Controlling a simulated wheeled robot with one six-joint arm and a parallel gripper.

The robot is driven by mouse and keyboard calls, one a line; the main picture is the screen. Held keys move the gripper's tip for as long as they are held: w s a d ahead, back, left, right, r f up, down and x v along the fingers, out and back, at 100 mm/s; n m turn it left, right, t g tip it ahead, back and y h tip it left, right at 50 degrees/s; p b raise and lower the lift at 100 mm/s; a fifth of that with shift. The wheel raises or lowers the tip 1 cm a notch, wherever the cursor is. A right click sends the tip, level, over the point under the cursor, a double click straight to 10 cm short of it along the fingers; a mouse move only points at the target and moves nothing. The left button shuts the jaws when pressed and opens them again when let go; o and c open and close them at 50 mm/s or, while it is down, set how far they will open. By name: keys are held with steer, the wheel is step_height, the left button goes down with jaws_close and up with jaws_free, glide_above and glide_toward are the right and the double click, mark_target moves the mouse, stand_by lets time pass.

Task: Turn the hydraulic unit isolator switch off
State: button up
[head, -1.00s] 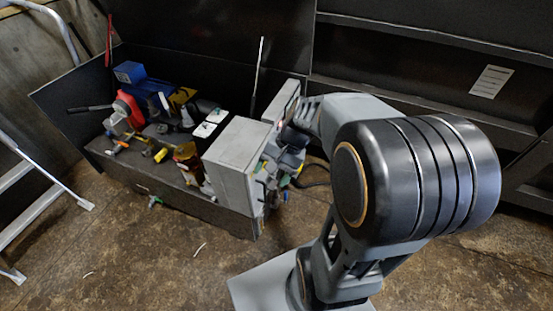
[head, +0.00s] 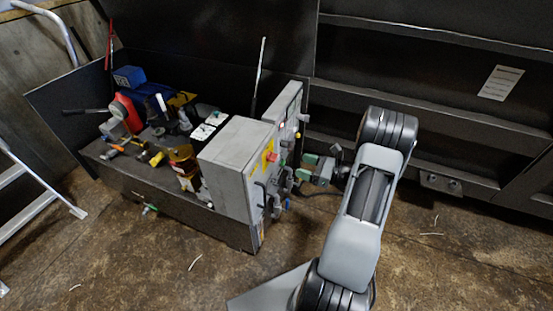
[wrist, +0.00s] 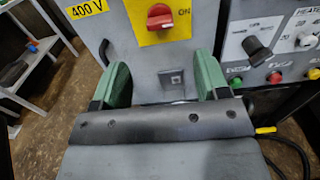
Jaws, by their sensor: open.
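In the head view the switch (head: 271,157) is a small red and yellow patch on the face of the grey cabinet (head: 228,165). My gripper (wrist: 163,80) has two green fingers spread apart with nothing between them. They point at the cabinet face, below the switch in the wrist picture. In the head view my gripper (head: 315,167) is right of the cabinet face, apart from the knob.
A second control panel (wrist: 270,45) with a black knob and coloured buttons stands at right in the wrist view. A yellow "400 V" label (wrist: 86,8) is left of the switch. Hydraulic parts (head: 150,110) crowd the bench behind the cabinet. A ladder (head: 45,205) stands at far left.

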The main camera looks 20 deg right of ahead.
mark_target(277, 158)
steer(key=x, duration=1)
steer(key=shift+w+a, duration=0.3)
steer(key=c, duration=0.9)
